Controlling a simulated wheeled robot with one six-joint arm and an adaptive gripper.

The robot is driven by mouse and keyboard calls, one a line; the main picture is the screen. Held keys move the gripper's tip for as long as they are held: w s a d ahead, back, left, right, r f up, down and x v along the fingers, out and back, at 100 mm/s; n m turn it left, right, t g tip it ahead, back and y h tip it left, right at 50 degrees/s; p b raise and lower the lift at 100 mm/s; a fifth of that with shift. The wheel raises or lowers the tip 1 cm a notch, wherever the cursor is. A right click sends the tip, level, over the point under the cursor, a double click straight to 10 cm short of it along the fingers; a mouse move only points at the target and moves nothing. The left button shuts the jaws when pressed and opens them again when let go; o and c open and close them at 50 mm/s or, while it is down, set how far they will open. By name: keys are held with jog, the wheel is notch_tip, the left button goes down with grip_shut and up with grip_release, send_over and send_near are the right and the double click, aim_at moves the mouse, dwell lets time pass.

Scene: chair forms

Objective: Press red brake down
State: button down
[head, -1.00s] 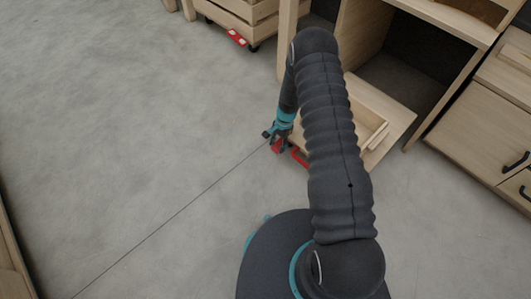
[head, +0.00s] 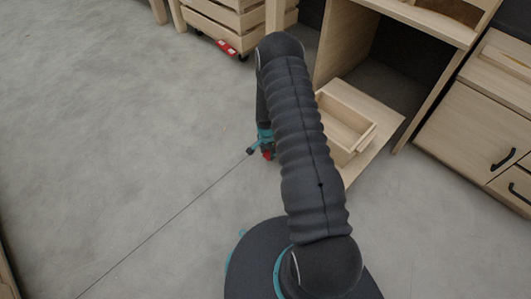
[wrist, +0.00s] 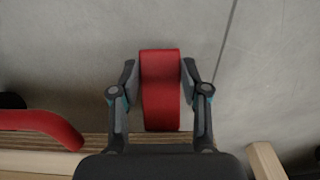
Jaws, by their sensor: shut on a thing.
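A red brake (wrist: 160,95) sits between my gripper's two fingers in the wrist view, one dark finger close on each side. My gripper (wrist: 160,75) is shut on it. A second red curved piece (wrist: 38,122) lies at the left of the wrist view, apart from the fingers. In the head view, my gripper (head: 260,150) is low near the floor, with a bit of red brake (head: 268,155) showing at it. My arm hides most of the brake there. How far down the brake is pressed cannot be told.
A wooden open box (head: 347,120) stands just right of my arm, on a wooden board. A wooden crate on casters (head: 225,18) with a red brake (head: 226,47) is at the back. A wooden cabinet (head: 470,120) is at the right. The grey floor at left is clear.

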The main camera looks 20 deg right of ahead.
aim_at(267, 155)
jog(key=c, duration=0.6)
grip_release()
jog(key=shift+d, duration=0.4)
jog(key=shift+o, duration=0.2)
jog(key=shift+a+r, duration=0.1)
jog(key=shift+a, duration=0.25)
notch_tip(267, 155, up, 12)
jog(key=shift+a, duration=0.25)
jog(key=shift+s, duration=0.1)
